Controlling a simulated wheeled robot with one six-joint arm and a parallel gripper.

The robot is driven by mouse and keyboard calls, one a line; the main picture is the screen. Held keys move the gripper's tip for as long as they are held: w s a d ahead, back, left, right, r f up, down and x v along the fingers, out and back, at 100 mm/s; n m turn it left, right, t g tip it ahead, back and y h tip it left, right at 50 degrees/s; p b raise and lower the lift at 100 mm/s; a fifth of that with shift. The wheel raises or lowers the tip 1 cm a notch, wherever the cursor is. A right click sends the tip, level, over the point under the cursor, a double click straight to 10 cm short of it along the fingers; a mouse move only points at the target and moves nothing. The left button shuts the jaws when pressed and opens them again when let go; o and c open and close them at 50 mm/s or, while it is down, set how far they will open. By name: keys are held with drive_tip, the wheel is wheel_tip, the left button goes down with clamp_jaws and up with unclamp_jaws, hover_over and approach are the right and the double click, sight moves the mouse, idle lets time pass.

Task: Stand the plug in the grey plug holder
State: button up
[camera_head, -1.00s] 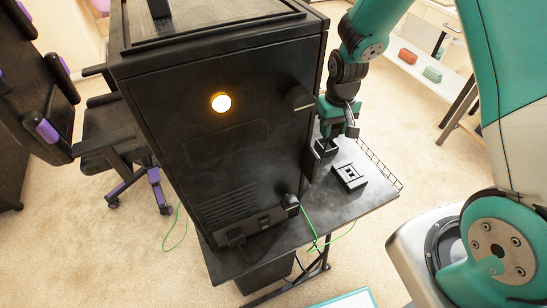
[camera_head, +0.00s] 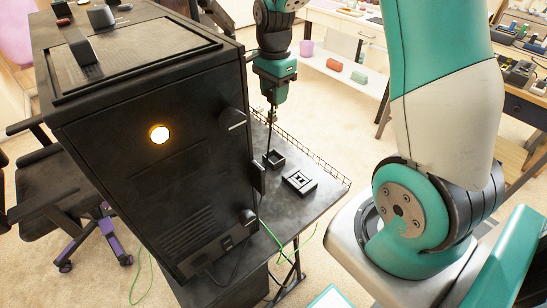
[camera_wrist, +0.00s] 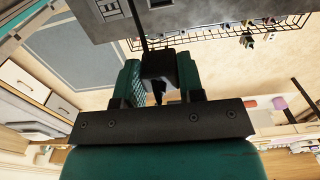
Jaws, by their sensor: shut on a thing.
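My gripper (camera_head: 272,100) is above the dark table, beyond the black computer case. In the wrist view my gripper (camera_wrist: 160,80) is shut on a black plug (camera_wrist: 159,66), with a thin dark cord running from it toward the table. A small dark open-topped box (camera_head: 274,159), which looks like the plug holder, stands on the table below my gripper. The plug is held apart from it, and the cord passes down close to the box. The plug's prongs are hard to make out.
The tall computer case (camera_head: 155,150) stands left of the gripper, with a lit yellow button. A dark block with slots (camera_head: 299,182) lies right of the open box. A wire rail (camera_head: 310,160) edges the table. A green cable (camera_head: 268,232) hangs in front.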

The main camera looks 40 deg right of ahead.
wheel_tip(320, 180, down, 19)
drive_tip(key=shift+f, duration=0.15)
drive_tip(key=shift+f, duration=0.1)
drive_tip(key=o, duration=0.9)
wheel_tip(320, 180, up, 12)
drive_tip(key=shift+r, duration=0.15)
